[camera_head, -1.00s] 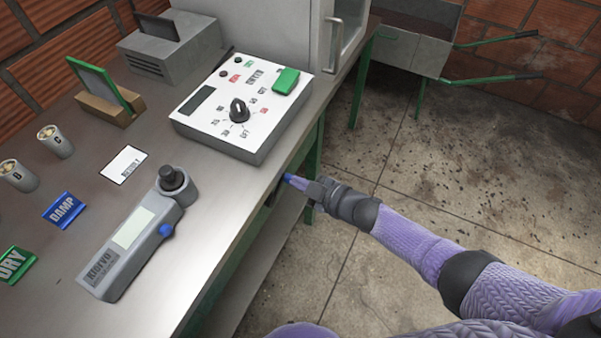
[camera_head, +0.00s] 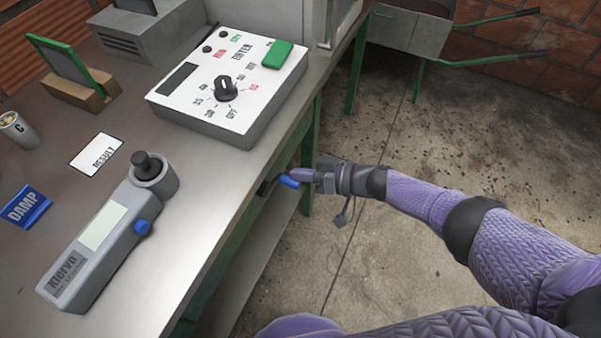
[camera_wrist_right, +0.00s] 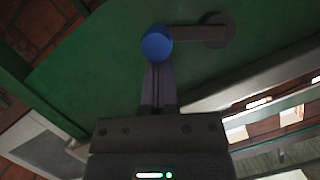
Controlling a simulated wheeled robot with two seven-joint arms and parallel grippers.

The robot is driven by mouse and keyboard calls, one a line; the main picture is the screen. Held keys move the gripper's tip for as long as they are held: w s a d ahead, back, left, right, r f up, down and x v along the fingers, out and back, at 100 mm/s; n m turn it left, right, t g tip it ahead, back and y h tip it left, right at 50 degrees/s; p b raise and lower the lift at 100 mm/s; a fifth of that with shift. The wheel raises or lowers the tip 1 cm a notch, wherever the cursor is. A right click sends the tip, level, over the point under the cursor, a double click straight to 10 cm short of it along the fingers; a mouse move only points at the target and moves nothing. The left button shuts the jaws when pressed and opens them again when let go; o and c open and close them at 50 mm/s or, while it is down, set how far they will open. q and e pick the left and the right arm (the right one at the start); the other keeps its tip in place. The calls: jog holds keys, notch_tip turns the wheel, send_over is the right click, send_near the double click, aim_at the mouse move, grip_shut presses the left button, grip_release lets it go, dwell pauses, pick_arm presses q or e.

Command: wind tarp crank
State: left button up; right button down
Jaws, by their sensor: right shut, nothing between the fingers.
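The tarp crank is on the green side of the bench, under its front edge. Its blue knob (camera_head: 289,181) shows in the head view, with a dark crank arm (camera_head: 268,186) to its left. The right wrist view shows the round blue knob (camera_wrist_right: 156,43), the crank arm (camera_wrist_right: 193,33) and a round hub (camera_wrist_right: 217,30) to its right. My right gripper (camera_head: 302,175) is shut and empty, its fingertips (camera_wrist_right: 157,66) right at the knob. I cannot tell whether they touch it. My left gripper is not in view.
The bench carries a white control box (camera_head: 225,113) with a black dial, a grey Kiorvo meter (camera_head: 105,235) and a RESULT card (camera_head: 97,155). A green leg (camera_head: 311,150) stands behind my gripper.

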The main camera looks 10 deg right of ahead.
jog(key=f+m+b, duration=0.1)
jog(key=m+b, duration=0.1)
jog(key=f+g+y+b, duration=0.1)
jog(key=shift+s+a+f+m, duration=0.15)
jog(key=shift+s+f+m, duration=0.15)
jog(key=shift+m, duration=0.1)
jog(key=shift+s+a+f+m+y+b, duration=0.15)
jog(key=shift+f+m+y+b, duration=0.15)
jog(key=shift+m+b, duration=0.25)
jog(key=shift+s+a+f+m+y+b, duration=0.1)
jog(key=shift+f+m+y+b, duration=0.1)
jog(key=shift+f+m+b, duration=0.25)
pick_arm(q)
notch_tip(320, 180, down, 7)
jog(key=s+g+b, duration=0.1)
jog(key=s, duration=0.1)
jog(key=shift+b, duration=0.4)
pick_arm(e)
jog(key=m, duration=0.1)
jog(key=s+a+f+m+y, duration=0.1)
jog(key=m, duration=0.1)
jog(key=shift+s+g, duration=0.2)
jog(key=shift+g, duration=0.1)
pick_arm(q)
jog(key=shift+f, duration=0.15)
pick_arm(e)
jog(key=shift+s+a+f, duration=0.1)
jog(key=shift+s, duration=0.05)
